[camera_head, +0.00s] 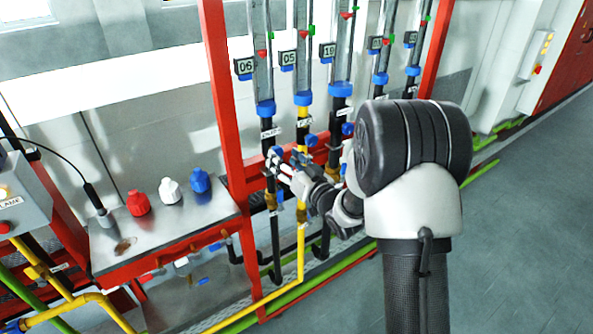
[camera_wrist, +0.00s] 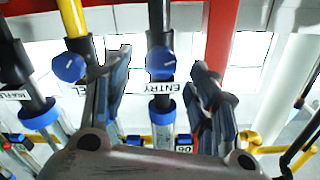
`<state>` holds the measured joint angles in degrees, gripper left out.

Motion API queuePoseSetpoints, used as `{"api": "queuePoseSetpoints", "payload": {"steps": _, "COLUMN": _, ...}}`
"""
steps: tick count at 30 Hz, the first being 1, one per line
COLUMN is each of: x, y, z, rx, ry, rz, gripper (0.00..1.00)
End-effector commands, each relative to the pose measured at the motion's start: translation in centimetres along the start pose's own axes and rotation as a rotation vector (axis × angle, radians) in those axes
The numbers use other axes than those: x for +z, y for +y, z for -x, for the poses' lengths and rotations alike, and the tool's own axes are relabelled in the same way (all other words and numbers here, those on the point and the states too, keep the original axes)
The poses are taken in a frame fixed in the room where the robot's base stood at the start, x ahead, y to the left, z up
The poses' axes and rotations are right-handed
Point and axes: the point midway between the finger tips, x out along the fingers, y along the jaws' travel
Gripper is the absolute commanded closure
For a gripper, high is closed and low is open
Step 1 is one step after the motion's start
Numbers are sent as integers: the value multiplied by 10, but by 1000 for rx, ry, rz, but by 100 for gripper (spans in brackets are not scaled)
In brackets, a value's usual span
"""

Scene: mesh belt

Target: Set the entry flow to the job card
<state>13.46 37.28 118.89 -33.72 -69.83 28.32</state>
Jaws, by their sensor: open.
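The entry flow tube (camera_head: 263,75) is the leftmost upright tube on the red rack, with a "06" tag (camera_head: 243,66), a red pointer and a green mark. Its ENTRY label (camera_head: 270,133) sits below the blue collar. In the wrist view the blue entry knob (camera_wrist: 160,62) lies between the fingertips, just above the ENTRY label as pictured. My gripper (camera_head: 279,161) is at the entry pipe, its fingers apart on either side of the knob in the wrist view (camera_wrist: 159,70). I cannot tell whether a finger touches it. I cannot make out a job card.
Neighbouring tubes tagged "05" (camera_head: 288,57) and "18" (camera_head: 327,51) stand close on the right, with blue knobs (camera_head: 310,140) below. A red rack post (camera_head: 222,95) is close on the left. A metal bench (camera_head: 165,235) holds red, white and blue caps.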

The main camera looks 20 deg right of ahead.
Motion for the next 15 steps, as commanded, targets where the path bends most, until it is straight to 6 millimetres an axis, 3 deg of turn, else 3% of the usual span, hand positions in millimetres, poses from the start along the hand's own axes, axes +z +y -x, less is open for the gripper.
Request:
{"api": "queuePoseSetpoints", "payload": {"steps": 6, "x": 0, "y": 1, "z": 46, "rx": 2, "ry": 0, "rz": -1, "gripper": 46}}
{"api": "queuePoseSetpoints", "payload": {"steps": 15, "x": 0, "y": 0, "z": 70, "rx": 0, "ry": 0, "rz": 0, "gripper": 46}}
